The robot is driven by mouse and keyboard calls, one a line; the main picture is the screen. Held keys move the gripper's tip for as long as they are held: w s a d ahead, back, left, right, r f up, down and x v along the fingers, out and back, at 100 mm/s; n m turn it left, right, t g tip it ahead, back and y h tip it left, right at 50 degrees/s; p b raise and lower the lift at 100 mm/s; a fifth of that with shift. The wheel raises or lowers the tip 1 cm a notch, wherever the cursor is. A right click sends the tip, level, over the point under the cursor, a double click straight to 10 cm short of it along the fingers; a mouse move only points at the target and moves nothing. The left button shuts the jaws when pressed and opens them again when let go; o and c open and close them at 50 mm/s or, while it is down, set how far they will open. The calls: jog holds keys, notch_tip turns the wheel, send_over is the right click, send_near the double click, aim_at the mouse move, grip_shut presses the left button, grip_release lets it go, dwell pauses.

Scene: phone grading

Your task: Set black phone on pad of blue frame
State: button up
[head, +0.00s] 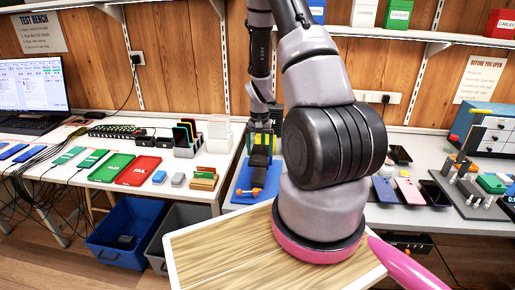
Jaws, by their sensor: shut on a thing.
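The blue frame (241,192) stands on the far side of my wooden top, between the two benches, with an orange knob at its front. My arm reaches down from above to it. My gripper (262,136) is small in this view, over the frame, and shut on a dark thing that looks like the black phone (259,156). The phone is at the frame's middle, and I cannot tell whether it touches the pad. The pad itself is mostly hidden by the phone and the gripper. The fingertips are not clear.
The left bench (120,172) holds green and red trays, small devices, cables and a rack of colored phones. The right bench carries several phones (408,190), a tool stand and a drawer box (490,132). A blue bin (125,240) stands under the left bench.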

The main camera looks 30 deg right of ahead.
aim_at(259, 174)
jog(key=shift+a+f, duration=0.1)
jog(key=shift+f, duration=3.75)
jog(key=shift+f, duration=0.4)
jog(key=o, duration=1.4)
jog(key=shift+r, duration=0.65)
jog(key=shift+r, duration=3.5)
